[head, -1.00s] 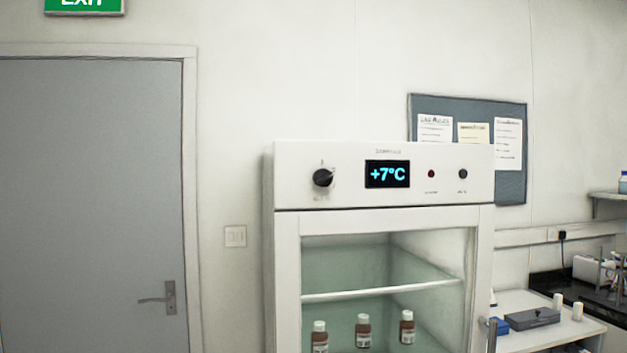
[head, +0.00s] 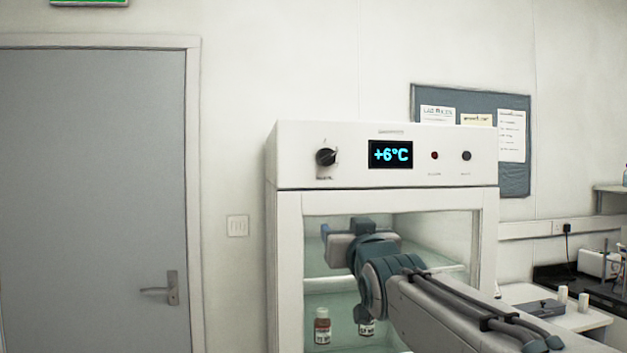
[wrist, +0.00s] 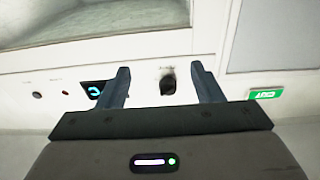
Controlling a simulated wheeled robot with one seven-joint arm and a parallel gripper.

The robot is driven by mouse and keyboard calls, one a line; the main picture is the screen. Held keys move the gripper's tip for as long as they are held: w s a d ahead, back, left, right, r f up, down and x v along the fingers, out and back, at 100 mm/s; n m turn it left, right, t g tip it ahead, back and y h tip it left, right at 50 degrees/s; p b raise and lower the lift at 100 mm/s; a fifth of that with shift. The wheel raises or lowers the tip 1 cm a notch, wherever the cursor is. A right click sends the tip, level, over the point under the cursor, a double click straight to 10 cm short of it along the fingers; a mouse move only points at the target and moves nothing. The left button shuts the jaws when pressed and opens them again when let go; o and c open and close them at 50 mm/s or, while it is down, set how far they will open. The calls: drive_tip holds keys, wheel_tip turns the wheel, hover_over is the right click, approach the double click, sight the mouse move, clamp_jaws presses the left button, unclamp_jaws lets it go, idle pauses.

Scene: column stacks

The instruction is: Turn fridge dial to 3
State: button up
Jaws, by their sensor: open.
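The fridge dial (head: 326,157) is a black knob at the left of the white fridge's (head: 286,240) top panel. Its scale marks are too small to read. The display (head: 390,154) on the panel reads +6°C. My gripper (head: 340,228) is in front of the fridge's glass, below the panel and the dial. In the wrist view the picture is upside down, and my gripper (wrist: 160,80) is open, with two dark fingers apart. The dial (wrist: 168,82) shows between the fingers, beyond them, and nothing is held.
The panel also has a red button (head: 434,155) and a black button (head: 466,156). Brown bottles (head: 322,326) stand inside the fridge, partly hidden by my arm. A grey door (head: 95,190) is at the left, a bench (head: 580,318) at the right.

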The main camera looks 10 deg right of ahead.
sight(327, 159)
wheel_tip(327, 159, up, 8)
drive_tip(key=t, duration=0.3)
drive_tip(key=p+x, duration=0.1)
drive_tip(key=x, duration=0.3)
drive_tip(key=p+x, duration=0.2)
drive_tip(key=x, duration=0.3)
drive_tip(key=p+x, duration=0.2)
drive_tip(key=x, duration=0.2)
drive_tip(key=shift+w+a+r, duration=0.1)
drive_tip(key=shift+w+a, duration=0.2)
drive_tip(key=shift+w, duration=0.1)
drive_tip(key=shift+n, duration=0.3)
drive_tip(key=c, duration=1)
